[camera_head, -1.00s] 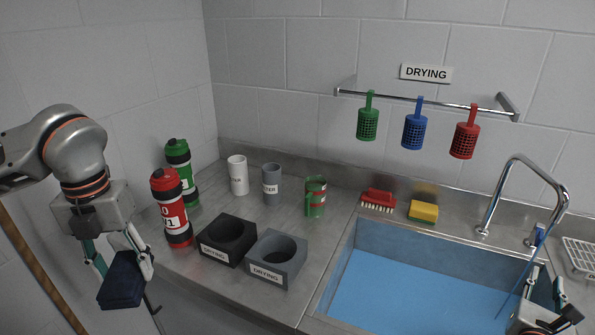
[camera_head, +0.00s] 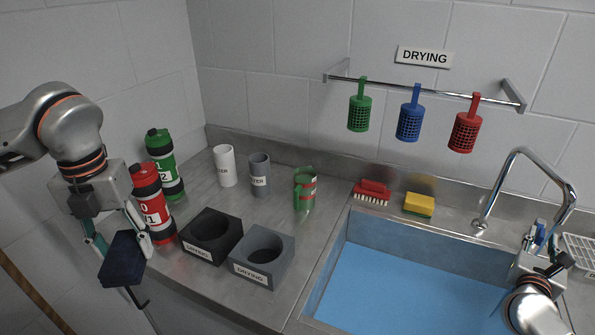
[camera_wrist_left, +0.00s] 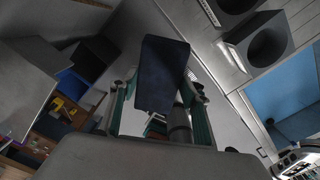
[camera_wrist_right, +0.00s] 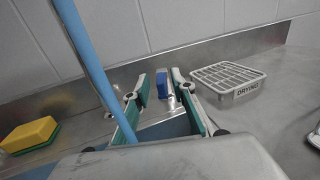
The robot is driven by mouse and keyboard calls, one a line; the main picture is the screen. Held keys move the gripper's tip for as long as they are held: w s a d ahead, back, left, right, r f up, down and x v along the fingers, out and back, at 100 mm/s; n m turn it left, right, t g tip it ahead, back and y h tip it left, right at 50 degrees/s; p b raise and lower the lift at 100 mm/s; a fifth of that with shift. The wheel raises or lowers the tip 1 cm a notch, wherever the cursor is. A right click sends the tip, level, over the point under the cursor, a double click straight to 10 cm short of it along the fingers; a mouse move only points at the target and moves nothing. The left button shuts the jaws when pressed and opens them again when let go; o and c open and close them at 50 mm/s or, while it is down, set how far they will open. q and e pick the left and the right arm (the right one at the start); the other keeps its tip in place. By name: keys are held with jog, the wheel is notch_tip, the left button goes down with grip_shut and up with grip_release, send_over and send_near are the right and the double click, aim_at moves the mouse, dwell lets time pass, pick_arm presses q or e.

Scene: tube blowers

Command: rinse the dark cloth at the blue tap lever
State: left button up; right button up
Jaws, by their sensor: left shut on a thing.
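The dark navy cloth (camera_head: 122,262), a folded block, is held by my left gripper (camera_head: 121,244) at the left, in the air off the counter's front edge. In the left wrist view the cloth (camera_wrist_left: 162,75) sits between the fingers. My right gripper (camera_head: 540,249) is at the tap (camera_head: 518,165). In the right wrist view the blue tap lever (camera_wrist_right: 161,87) shows between the spread fingers of the right gripper (camera_wrist_right: 161,82), apart from both.
The blue-floored sink (camera_head: 390,280) lies below the tap. A drying rack (camera_head: 580,248), yellow sponge (camera_head: 419,203) and red brush (camera_head: 372,192) stand around it. Bottles (camera_head: 152,205), cups (camera_head: 260,175) and two drying holders (camera_head: 262,255) occupy the left counter. Strainers hang from a rail.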

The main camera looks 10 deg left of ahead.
aim_at(541, 229)
pick_arm(q)
jog(key=shift+r, duration=0.1)
pick_arm(e)
jog(key=shift+x, duration=1.5)
